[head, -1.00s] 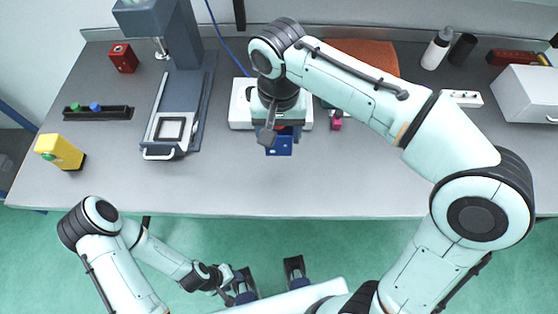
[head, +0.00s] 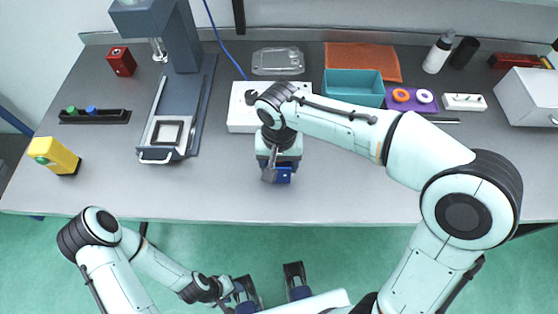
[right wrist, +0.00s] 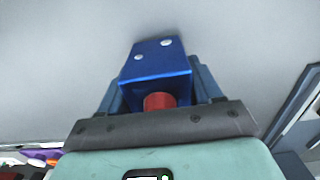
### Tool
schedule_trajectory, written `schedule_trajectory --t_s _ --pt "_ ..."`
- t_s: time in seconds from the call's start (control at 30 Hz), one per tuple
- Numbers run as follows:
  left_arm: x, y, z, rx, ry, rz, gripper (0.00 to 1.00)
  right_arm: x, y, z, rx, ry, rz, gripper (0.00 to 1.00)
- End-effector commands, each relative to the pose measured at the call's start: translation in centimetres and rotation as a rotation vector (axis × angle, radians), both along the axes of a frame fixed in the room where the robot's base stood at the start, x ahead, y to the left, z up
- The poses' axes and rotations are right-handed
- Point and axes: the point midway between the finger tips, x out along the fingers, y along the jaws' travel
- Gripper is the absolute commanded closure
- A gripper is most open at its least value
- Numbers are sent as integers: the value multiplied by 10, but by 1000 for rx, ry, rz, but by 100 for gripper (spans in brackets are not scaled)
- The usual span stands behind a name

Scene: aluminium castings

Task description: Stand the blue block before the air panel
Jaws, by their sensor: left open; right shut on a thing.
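The blue block (head: 284,173) is in my right gripper (head: 275,167), over the front middle of the table. The right wrist view shows the blue block (right wrist: 158,62) between the two fingers, with two pale round spots on its face and a red round part at its near end. I cannot tell whether it touches the table. The white air panel (head: 241,121), with a black knob and a blue hose behind it, lies just behind the block, partly hidden by my right arm. My left gripper (head: 228,290) is open and empty, low in front of the table.
A press-like machine (head: 185,95) stands left of the panel. A teal bin (head: 353,88), an orange mat (head: 362,60) and a clear tray (head: 278,62) lie behind and right. A yellow box (head: 55,155) is at far left. The table front is clear.

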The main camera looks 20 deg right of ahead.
Motion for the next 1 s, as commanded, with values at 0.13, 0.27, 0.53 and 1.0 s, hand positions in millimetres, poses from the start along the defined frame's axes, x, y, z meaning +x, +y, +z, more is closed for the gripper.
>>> schedule_trajectory --t_s 0.13,0.27,0.53,1.0 --pt "-1 0 -2 0 1 0 52 0 0 -3 1 0 0 76" --pt "-1 0 -2 0 0 0 52 0 0 -3 0 0 0 10" --pt "0 0 -2 0 0 0 52 0 0 -2 0 0 0 10" --pt "5 0 15 0 -6 0 52 1 1 77 2 -4 1 10"
